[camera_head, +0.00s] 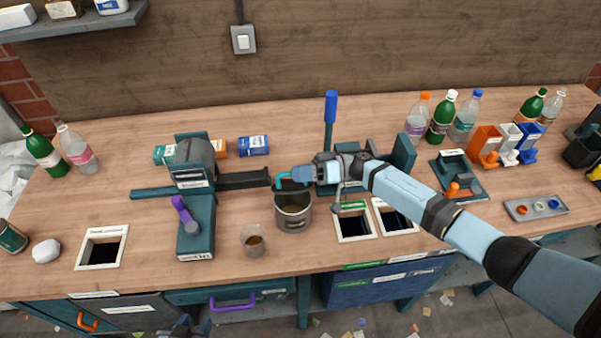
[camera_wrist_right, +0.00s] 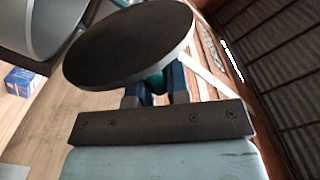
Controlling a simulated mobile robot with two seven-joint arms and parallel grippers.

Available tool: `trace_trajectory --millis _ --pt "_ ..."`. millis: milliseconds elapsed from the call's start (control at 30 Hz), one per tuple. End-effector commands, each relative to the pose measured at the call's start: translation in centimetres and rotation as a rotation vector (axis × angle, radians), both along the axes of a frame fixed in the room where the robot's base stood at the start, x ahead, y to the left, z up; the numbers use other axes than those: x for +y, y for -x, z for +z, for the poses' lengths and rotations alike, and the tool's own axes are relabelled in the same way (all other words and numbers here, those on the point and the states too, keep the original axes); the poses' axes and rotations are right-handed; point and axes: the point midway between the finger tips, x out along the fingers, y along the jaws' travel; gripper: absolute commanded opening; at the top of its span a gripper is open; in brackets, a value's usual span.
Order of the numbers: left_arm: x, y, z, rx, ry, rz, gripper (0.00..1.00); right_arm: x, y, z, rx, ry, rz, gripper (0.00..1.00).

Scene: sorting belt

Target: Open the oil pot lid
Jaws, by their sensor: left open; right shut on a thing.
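The oil pot (camera_head: 294,222) is a grey metal pot in the middle of the table in the head view. Its mouth is uncovered and brownish contents show inside. My right gripper (camera_head: 292,177) is above the pot's far rim, shut on a teal handle (camera_head: 280,182). In the right wrist view a dark round lid (camera_wrist_right: 130,45) sits at the jaws, with a bit of its teal handle (camera_wrist_right: 157,82) between the fingers. The lid is clear of the pot and tilted. My left gripper (camera_head: 187,326) shows only in part at the bottom edge, empty, away from the pot.
A teal machine (camera_head: 197,215) with a purple lever stands left of the pot, its dark arm reaching toward the lid. A cup (camera_head: 253,241) stands at the front left of the pot. Framed holes (camera_head: 353,239) lie to the right. Bottles (camera_head: 441,118) stand at the back right.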

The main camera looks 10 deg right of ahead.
Motion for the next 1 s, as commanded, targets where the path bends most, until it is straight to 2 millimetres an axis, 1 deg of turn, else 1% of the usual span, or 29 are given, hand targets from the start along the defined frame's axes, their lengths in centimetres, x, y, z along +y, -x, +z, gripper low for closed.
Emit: trace_trajectory --millis 433,467,500,533,567,833,933,1000 --pt "-0.2 0.2 0.0 0.005 0.002 -0.001 0.43 0.0 0.0 -0.1 0.002 0.001 0.000 0.00" --pt "-0.2 0.2 0.0 0.005 0.003 -0.002 0.43 0.0 0.0 -0.1 0.002 0.001 0.000 0.23" --pt "-0.2 0.2 0.0 0.005 0.003 -0.002 0.43 0.0 0.0 -0.1 0.001 0.001 0.000 0.32" --pt "-0.2 0.2 0.0 0.004 0.003 -0.003 0.43 0.0 0.0 -0.1 0.001 0.001 0.000 0.39" --pt "-0.3 0.2 0.0 0.004 0.003 -0.003 0.43 0.0 0.0 0.0 0.001 0.001 0.000 0.40" --pt "-0.3 0.2 0.0 0.004 0.004 -0.004 0.43 -0.1 -0.1 0.0 -0.001 0.001 -0.001 0.40" --pt "-0.3 0.2 -0.1 0.004 0.005 -0.003 0.43 -0.8 -0.1 -0.1 -0.001 0.001 -0.002 0.40" --pt "-0.3 0.2 -0.4 0.003 0.005 -0.003 0.43 -1.8 -0.1 -0.2 -0.001 0.003 -0.003 0.40"
